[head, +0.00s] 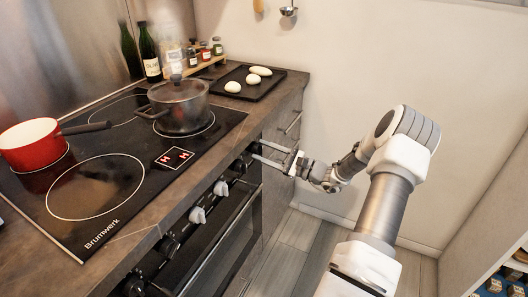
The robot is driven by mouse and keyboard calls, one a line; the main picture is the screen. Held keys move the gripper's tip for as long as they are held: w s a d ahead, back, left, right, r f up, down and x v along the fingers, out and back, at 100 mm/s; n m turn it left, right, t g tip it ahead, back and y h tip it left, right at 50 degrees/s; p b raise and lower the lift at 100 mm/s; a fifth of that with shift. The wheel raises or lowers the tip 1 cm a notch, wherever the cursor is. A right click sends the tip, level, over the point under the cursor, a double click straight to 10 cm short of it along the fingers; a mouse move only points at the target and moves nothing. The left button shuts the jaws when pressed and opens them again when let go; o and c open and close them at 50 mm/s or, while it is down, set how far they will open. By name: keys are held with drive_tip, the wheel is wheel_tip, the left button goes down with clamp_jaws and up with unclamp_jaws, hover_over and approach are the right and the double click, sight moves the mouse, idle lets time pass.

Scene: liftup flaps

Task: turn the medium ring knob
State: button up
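A row of knobs runs along the oven's front panel, below the counter edge. Two are pale, a nearer knob (197,215) and a farther knob (221,188); other dark knobs show, one at the near end (133,286). No readable label shows which is the medium ring knob. My gripper (257,149) is at the far end of the panel, its two fingers apart and pointing at the front.
The black cooktop (100,215) carries a red pan (32,145) and a lidded glass-topped pot (181,106). A dark tray (255,88) with pale items, bottles (150,52) and jars stand behind. The oven door handle (228,225) juts out below the knobs.

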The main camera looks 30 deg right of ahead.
drive_tip(key=o, duration=0.3)
drive_tip(key=p+v, duration=0.3)
drive_tip(key=v, duration=1.4)
drive_tip(key=shift+s, duration=0.25)
